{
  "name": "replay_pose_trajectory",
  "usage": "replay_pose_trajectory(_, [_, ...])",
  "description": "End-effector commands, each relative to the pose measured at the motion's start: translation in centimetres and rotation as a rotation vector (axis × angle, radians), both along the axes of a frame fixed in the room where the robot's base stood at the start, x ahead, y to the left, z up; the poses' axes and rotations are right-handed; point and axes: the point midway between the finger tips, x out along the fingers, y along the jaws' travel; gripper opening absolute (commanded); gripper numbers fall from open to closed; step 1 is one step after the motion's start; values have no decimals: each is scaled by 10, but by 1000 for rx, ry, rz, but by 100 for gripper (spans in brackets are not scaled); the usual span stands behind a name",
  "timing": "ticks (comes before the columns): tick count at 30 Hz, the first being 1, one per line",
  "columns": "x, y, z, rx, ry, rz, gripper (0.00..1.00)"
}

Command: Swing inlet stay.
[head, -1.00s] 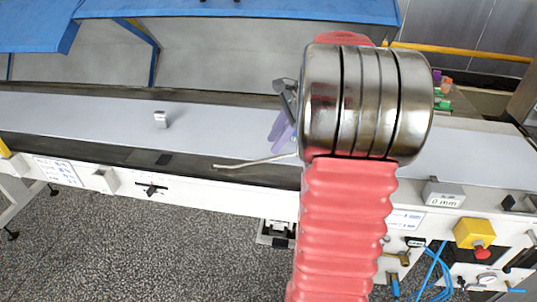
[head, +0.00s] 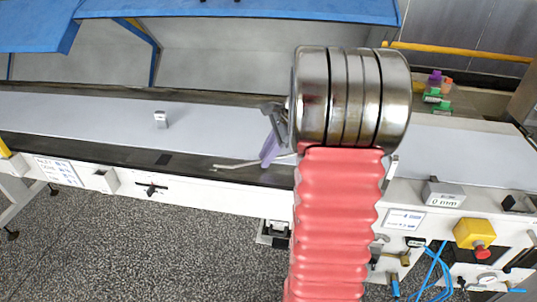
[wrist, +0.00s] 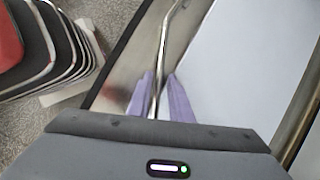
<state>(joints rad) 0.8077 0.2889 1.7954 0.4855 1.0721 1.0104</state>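The stay, a thin bent metal rod (head: 236,165), lies along the near edge of the long pale belt (head: 80,113) in the head view. Its right part is hidden behind my arm. In the wrist view the rod (wrist: 165,40) runs from the top edge down between the two purple fingers of my gripper (wrist: 159,78). The fingers stand apart, one on each side of the rod, with a narrow gap visible on both sides. In the head view my gripper (head: 269,149) points down at the rod, partly hidden by my arm.
A small metal block (head: 160,119) sits on the belt to the left. A blue hood (head: 240,10) hangs over the back. A grey block marked 0 mm (head: 444,193) and a yellow box with a red button (head: 475,235) are at the right.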

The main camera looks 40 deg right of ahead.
Motion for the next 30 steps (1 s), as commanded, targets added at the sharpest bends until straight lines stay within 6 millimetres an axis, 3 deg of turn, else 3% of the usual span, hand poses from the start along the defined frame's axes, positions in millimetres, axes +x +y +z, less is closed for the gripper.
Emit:
replay_pose_trajectory(8, [0,0,0,0,-1,0,0])
replay_pose_trajectory(30, [0,-2,1,-3,-3,-3,0])
